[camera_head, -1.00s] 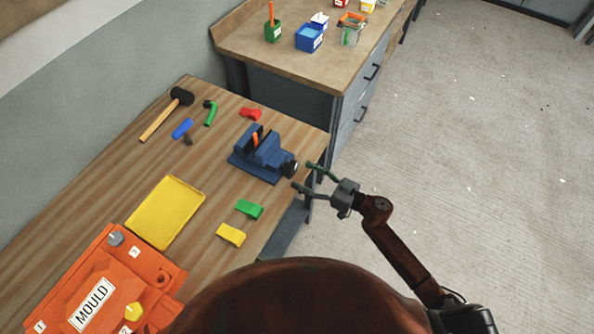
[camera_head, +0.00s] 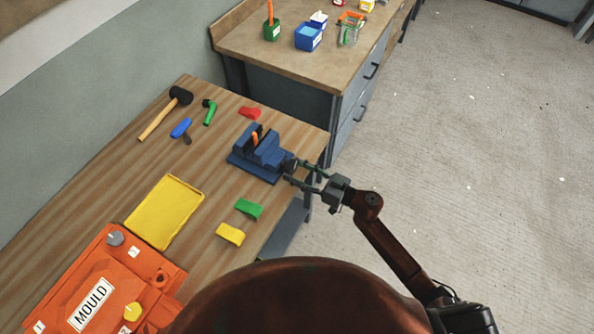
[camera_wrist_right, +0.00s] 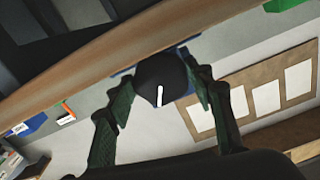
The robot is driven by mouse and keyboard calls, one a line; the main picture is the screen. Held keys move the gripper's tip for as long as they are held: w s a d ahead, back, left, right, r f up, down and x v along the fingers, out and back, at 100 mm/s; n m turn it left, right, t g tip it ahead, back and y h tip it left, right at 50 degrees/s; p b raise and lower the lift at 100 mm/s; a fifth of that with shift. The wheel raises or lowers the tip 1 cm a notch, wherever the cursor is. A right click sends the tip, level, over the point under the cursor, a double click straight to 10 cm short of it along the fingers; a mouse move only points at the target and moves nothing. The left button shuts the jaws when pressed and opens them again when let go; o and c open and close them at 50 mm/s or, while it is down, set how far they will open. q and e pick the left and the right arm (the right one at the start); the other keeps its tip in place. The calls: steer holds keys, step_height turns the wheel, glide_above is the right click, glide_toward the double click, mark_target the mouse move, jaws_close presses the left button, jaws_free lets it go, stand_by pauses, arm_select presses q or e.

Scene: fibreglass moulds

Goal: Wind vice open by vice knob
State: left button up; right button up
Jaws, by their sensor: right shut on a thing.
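The blue vice (camera_head: 256,158) sits at the right edge of the wooden bench, with an orange piece (camera_head: 255,139) between its jaws. Its black vice knob (camera_head: 290,165) faces the right side, past the bench edge. My right gripper (camera_head: 298,172) is shut on the vice knob, one finger on each side. In the right wrist view the knob (camera_wrist_right: 160,80) shows as a dark round end with a white mark, between the fingers of the gripper (camera_wrist_right: 157,98). My left gripper is not in view.
A mallet (camera_head: 167,112), a blue tool (camera_head: 181,128), a green tool (camera_head: 209,111), several coloured wedges (camera_head: 248,209), a yellow tray (camera_head: 165,212) and an orange mould (camera_head: 100,275) lie on the bench. A second bench (camera_head: 270,60) stands behind. Open floor lies right.

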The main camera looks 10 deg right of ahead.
steer(key=c, duration=0.3)
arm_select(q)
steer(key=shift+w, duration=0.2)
arm_select(e)
steer(key=shift+c, duration=0.2)
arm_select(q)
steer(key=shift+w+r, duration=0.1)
arm_select(e)
steer(key=shift+r+n+p, duration=0.1)
steer(key=shift+n+p, duration=0.4)
steer(key=shift+n, duration=0.4)
steer(key=shift+n+p, duration=0.3)
steer(key=shift+n, duration=0.8)
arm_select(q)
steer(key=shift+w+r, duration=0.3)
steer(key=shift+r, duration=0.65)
arm_select(e)
steer(key=shift+n, duration=1.4)
steer(key=o, duration=1.2)
steer(key=shift+c, duration=0.2)
